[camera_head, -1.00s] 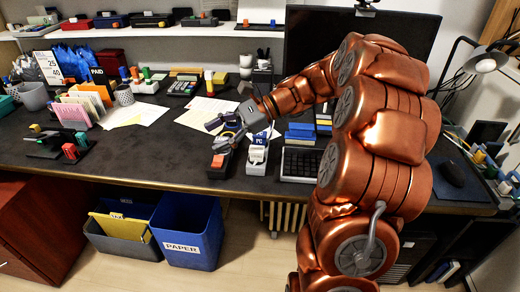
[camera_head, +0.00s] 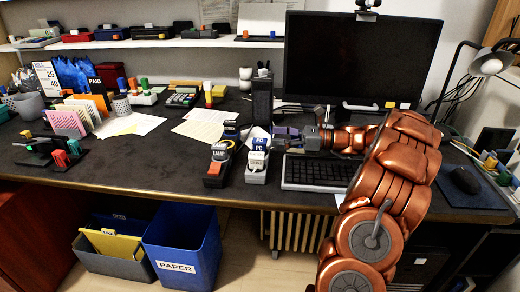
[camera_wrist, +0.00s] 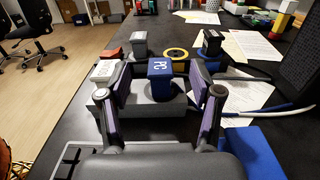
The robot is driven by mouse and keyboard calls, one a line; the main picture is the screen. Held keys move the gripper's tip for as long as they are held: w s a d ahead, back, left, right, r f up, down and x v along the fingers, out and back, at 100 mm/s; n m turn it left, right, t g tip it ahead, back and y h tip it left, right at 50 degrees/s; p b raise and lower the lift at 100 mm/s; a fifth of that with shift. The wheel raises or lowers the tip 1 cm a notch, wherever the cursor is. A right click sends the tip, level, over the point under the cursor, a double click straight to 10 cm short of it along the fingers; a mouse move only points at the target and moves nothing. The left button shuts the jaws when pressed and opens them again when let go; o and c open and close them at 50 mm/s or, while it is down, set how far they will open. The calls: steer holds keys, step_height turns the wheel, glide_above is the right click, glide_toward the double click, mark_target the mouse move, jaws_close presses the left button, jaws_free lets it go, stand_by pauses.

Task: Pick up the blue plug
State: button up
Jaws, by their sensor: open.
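The blue plug (camera_wrist: 160,68), labelled PC, stands upright in a grey socket strip (camera_wrist: 150,113) in the wrist view. It also shows in the head view (camera_head: 259,142), at the back of the strip. My gripper (camera_wrist: 160,88) is open. Its two fingers stand to either side of the blue plug in the wrist picture, and nothing is gripped. In the head view my gripper (camera_head: 281,135) is just right of the plug, pointing left. I cannot tell whether the fingers touch it. A white plug (camera_wrist: 105,71) sits beside it on the strip.
A second strip with a lamp-labelled plug (camera_head: 219,152) and a red switch (camera_head: 214,169) stands to the left. The keyboard (camera_head: 315,171) lies right of the strip, under my arm. A black upright box (camera_head: 262,100) is behind. Cables lie right in the wrist view.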

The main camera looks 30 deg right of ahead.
mark_target(254, 140)
step_height(254, 140, down, 3)
steer(key=shift+w+a+r, duration=0.1)
steer(key=shift+a, duration=0.05)
steer(key=shift+w+a+r+b, duration=0.1)
steer(key=shift+w+a+b, duration=0.25)
steer(key=shift+a, duration=0.2)
steer(key=shift+b+x, duration=0.4)
steer(key=shift+x, duration=2.55)
steer(key=shift+r, duration=0.1)
jaws_close()
steer(key=shift+d, duration=0.1)
